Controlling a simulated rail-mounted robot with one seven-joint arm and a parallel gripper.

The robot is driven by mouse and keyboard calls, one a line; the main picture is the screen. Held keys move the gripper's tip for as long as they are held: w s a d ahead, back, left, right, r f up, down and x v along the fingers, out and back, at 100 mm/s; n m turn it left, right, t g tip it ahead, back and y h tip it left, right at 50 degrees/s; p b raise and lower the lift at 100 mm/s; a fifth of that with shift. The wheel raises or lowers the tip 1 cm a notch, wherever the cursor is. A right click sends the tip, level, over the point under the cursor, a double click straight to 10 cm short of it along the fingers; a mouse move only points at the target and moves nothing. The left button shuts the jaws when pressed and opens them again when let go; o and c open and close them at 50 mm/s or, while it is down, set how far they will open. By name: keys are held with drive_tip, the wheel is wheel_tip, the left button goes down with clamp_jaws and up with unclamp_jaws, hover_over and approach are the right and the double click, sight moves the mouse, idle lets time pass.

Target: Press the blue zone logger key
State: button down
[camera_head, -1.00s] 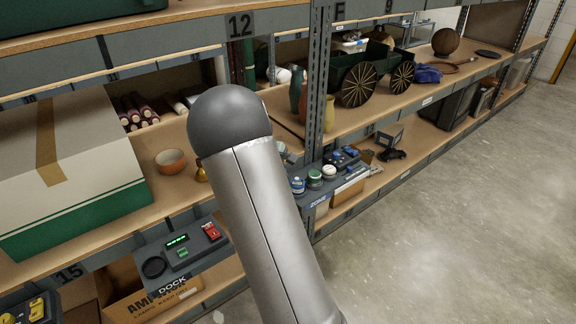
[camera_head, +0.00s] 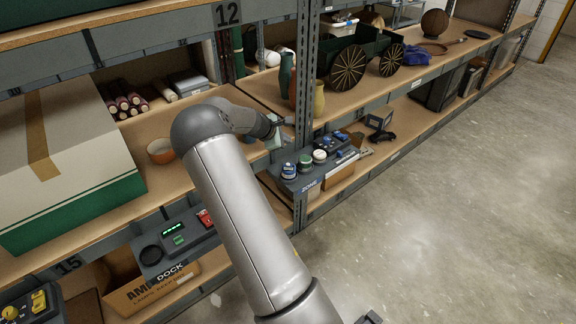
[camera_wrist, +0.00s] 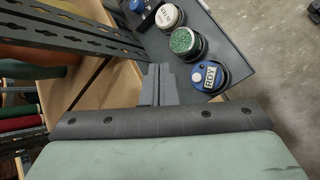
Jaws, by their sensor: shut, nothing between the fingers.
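The zone logger is a dark panel (camera_head: 300,184) with a row of round keys on the shelf front; it also shows in the wrist view (camera_wrist: 236,45). Its nearest key is blue (camera_wrist: 208,77) with a pale "RDY" label, also visible in the head view (camera_head: 289,171). Beside it are a green key (camera_wrist: 186,43) and a white key (camera_wrist: 168,17). Another blue part (camera_wrist: 138,5) is cut off at the top. My gripper (camera_wrist: 158,80) is shut and empty, left of the RDY key in the wrist view, apart from it in the picture. My arm partly hides the gripper in the head view.
Vases (camera_head: 319,98) and a wheeled cart (camera_head: 350,65) fill the shelf beyond. A dock panel (camera_head: 180,240) sits lower left. The floor at right is clear.

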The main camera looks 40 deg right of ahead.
sight(286, 166)
wheel_tip(286, 166, down, 8)
drive_tip(key=b, duration=0.4)
drive_tip(key=shift+b, duration=0.3)
idle(1.6)
drive_tip(key=shift+f+b, duration=0.3)
drive_tip(key=shift+f, duration=0.05)
drive_tip(key=shift+f+b, duration=0.3)
drive_tip(key=shift+f, duration=0.15)
idle(0.5)
drive_tip(key=shift+r, duration=0.1)
drive_tip(key=shift+r+p, duration=0.55)
drive_tip(key=shift+r, duration=0.2)
drive_tip(key=shift+r+p, duration=1.6)
drive_tip(key=shift+r, duration=0.9)
